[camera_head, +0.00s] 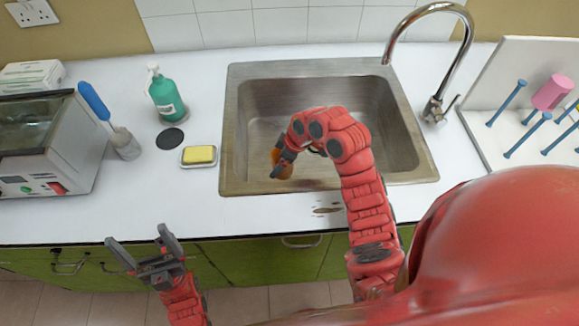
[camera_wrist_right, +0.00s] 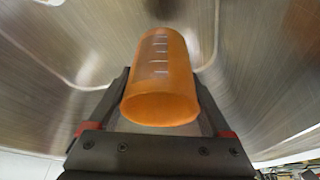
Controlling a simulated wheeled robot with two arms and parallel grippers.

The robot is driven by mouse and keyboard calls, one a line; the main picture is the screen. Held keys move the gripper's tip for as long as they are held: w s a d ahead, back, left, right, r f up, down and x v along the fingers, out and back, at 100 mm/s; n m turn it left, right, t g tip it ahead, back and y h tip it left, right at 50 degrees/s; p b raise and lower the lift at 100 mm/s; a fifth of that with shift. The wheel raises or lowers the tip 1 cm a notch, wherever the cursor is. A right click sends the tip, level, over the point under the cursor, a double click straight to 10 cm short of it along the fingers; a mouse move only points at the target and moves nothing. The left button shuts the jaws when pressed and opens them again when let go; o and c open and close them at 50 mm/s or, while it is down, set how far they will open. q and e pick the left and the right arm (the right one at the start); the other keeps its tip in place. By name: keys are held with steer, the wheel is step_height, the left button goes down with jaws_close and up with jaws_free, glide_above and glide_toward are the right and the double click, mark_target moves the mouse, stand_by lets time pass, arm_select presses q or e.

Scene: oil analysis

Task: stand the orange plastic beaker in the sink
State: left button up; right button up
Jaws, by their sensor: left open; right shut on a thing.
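The orange plastic beaker (camera_wrist_right: 160,75) is between the fingers of my right gripper (camera_wrist_right: 160,105), which is shut on it. In the right wrist view its rim faces the camera and white graduation marks show on its side. In the head view the beaker (camera_head: 284,170) is mostly hidden behind my right gripper (camera_head: 280,163), in the left front part of the steel sink (camera_head: 230,120). I cannot tell whether its base touches the sink floor. My left gripper (camera_head: 145,250) is open and empty, in front of the counter edge.
A yellow sponge (camera_head: 199,154) in a dish, a green soap bottle (camera_head: 165,95) and a brush in a holder (camera_head: 125,143) stand left of the sink. A tap (camera_head: 436,105) and a drying rack (camera_head: 500,90) are at the right. Brown spots mark the counter in front.

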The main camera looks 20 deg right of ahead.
steer(key=shift+f, duration=0.85)
step_height(320, 180, down, 3)
steer(key=shift+f+p, duration=0.2)
steer(key=shift+p, duration=0.25)
steer(key=shift+f, duration=0.3)
steer(key=o, duration=1.1)
steer(key=shift+o, duration=0.2)
